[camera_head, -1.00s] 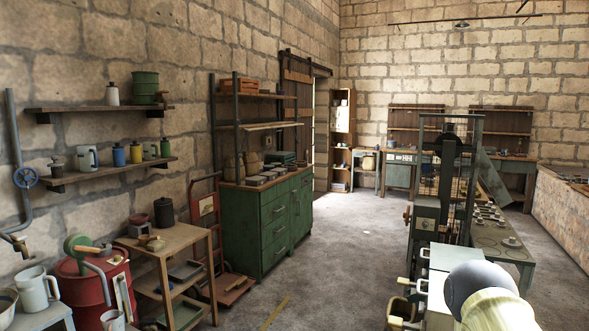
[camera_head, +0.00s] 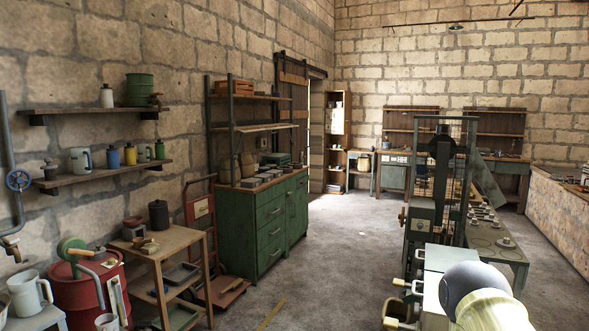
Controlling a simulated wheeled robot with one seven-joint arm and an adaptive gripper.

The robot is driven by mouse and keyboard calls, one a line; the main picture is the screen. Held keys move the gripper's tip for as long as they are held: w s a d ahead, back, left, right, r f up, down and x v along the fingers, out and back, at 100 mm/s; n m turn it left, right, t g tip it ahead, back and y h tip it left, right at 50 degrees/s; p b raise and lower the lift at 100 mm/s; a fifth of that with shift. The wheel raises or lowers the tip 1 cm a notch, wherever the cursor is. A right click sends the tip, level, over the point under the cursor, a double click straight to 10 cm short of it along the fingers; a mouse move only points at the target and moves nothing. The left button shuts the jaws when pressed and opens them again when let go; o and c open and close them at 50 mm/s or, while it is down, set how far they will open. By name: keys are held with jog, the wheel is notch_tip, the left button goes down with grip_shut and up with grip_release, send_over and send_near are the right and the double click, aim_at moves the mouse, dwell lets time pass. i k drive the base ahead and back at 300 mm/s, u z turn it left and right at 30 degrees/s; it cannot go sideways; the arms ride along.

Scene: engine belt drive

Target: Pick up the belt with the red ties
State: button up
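I cannot make out a belt with red ties anywhere in this view. A tall dark machine frame with a mesh guard (camera_head: 441,185) stands right of centre; whether a belt is on it is too small to tell. My gripper is out of view. A rounded dark and cream arm part of mine shows at the bottom right and hides part of what stands behind it.
A green cabinet (camera_head: 262,228) stands against the left wall, with a red hand truck (camera_head: 205,240) beside it. A wooden stand (camera_head: 165,240) and red drum (camera_head: 88,292) are at lower left. A green bench (camera_head: 495,246) stands right. The middle floor (camera_head: 335,250) is clear.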

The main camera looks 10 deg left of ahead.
aim_at(295, 166)
jog(key=u, duration=0.75)
jog(key=i, duration=3.5)
jog(key=z, duration=1.3)
jog(key=i, duration=4.2)
